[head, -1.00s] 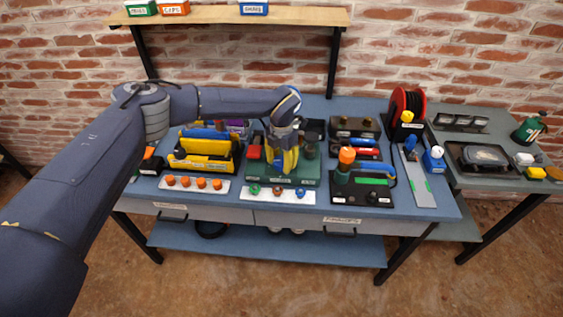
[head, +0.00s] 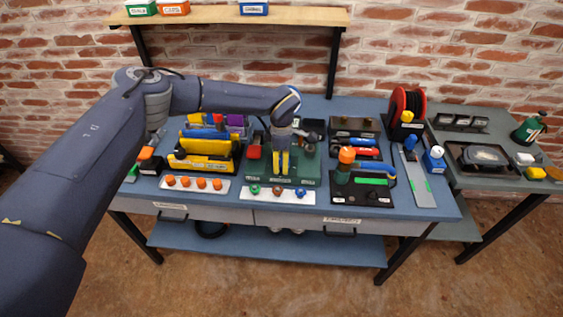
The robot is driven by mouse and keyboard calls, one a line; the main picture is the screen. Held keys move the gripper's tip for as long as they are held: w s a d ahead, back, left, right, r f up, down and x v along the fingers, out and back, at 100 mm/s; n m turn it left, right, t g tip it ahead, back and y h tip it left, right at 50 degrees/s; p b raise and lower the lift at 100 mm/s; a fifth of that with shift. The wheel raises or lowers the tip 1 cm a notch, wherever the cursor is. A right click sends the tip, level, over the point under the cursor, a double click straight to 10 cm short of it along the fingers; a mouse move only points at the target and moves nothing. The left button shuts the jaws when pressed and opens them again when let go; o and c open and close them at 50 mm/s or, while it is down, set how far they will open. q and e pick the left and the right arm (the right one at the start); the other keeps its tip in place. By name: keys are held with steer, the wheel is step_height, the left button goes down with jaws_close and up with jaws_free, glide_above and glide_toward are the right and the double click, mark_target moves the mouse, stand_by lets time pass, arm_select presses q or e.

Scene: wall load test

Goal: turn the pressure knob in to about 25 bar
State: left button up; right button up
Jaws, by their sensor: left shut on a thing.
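My left gripper (head: 281,172) reaches in from the left and points down over the green unit (head: 308,174) in the middle of the bench. Its yellow-marked fingers are close together, shut on a small part of this unit. I take that part to be the pressure knob, but the fingers hide it. A red part (head: 254,151) stands on the unit left of the fingers, and dark parts stand to the right. I cannot read any pressure scale from here. My right gripper is not in view.
A white strip with small coloured knobs (head: 279,196) lies in front of the unit. A yellow case (head: 206,160) stands left. A black device with an orange knob (head: 347,154) stands right. A red reel (head: 407,104) is at the back right.

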mark_target(281, 160)
arm_select(q)
steer(key=shift+m, duration=1)
steer(key=shift+f, duration=0.1)
steer(key=o, duration=1.3)
step_height(281, 160, up, 12)
stand_by(0.7)
